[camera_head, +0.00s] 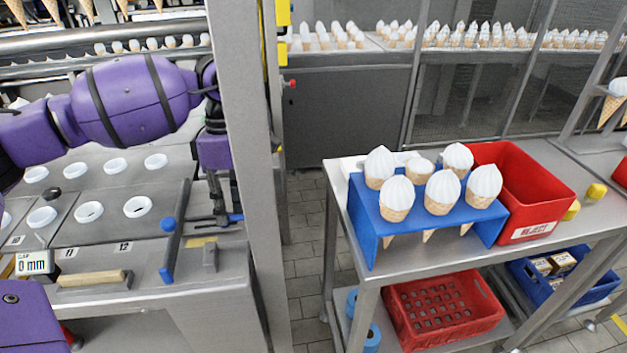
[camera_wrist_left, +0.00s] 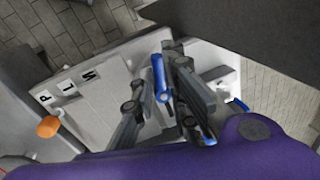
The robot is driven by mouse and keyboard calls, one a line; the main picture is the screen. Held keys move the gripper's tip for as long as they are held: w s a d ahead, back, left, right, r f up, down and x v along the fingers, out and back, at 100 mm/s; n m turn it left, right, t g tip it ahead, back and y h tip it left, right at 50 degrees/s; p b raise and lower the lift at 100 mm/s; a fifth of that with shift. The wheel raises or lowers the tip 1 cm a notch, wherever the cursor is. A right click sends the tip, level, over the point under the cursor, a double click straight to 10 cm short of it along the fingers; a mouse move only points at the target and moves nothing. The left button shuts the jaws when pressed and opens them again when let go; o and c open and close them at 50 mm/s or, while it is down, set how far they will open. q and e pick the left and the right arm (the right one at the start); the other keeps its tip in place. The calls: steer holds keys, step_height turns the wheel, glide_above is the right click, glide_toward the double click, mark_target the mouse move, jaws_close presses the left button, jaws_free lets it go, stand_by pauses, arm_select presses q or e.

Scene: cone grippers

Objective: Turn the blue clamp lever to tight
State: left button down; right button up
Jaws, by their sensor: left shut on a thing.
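My left gripper (camera_head: 224,214) reaches down by the metal post, over the right end of the steel bench. Its fingers are dark and partly overlapped by the post. In the left wrist view the blue clamp lever (camera_wrist_left: 160,78) lies between the two dark fingers, and the gripper is shut on it. In the head view only a small blue part of the lever (camera_head: 234,217) shows beside the fingertips. How far the lever is turned cannot be read. My right gripper is not in view.
The post (camera_head: 244,150) rises close by. A blue cone rack (camera_head: 430,222) and red crate (camera_head: 535,190) stand right.

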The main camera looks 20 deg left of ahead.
arm_select(q)
steer(key=shift+w+a+r, duration=0.1)
steer(key=shift+w+r, duration=0.1)
steer(key=shift+w, duration=0.05)
stand_by(0.3)
steer(key=c, duration=2.2)
jaws_free()
steer(key=o, duration=0.4)
steer(key=shift+c, duration=0.2)
steer(key=shift+f, duration=0.15)
steer(key=r, duration=0.4)
steer(key=w+r, duration=0.1)
steer(key=r, duration=0.3)
steer(key=w+a+r, duration=0.1)
steer(key=r, duration=0.2)
steer(key=shift+r, duration=0.4)
